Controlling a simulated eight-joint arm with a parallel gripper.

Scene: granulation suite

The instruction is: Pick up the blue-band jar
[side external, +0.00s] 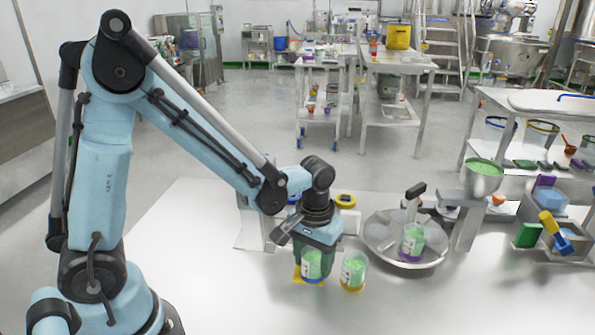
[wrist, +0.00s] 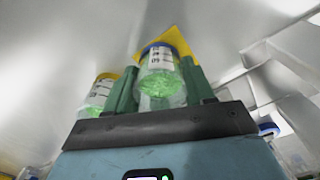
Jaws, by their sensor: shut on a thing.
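The blue-band jar (side external: 312,266) is a clear jar with green granules, a white label and a blue band at its lower end. My gripper (side external: 313,258) is above and around it, pointing down. In the wrist view the jar (wrist: 160,72) sits between the two green fingers of my gripper (wrist: 161,80), which are shut on its sides. The jar looks upright. It is over a yellow patch (side external: 297,276), and I cannot tell whether it touches it. The upper part of the jar is hidden by the gripper in the side view.
A yellow-band jar (side external: 353,271) stands close to the right of the held jar. A round steel pan (side external: 385,255) farther right holds a purple-band jar (side external: 412,243). A funnel (side external: 483,180) on a stand and a small rack with scoops are at the right.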

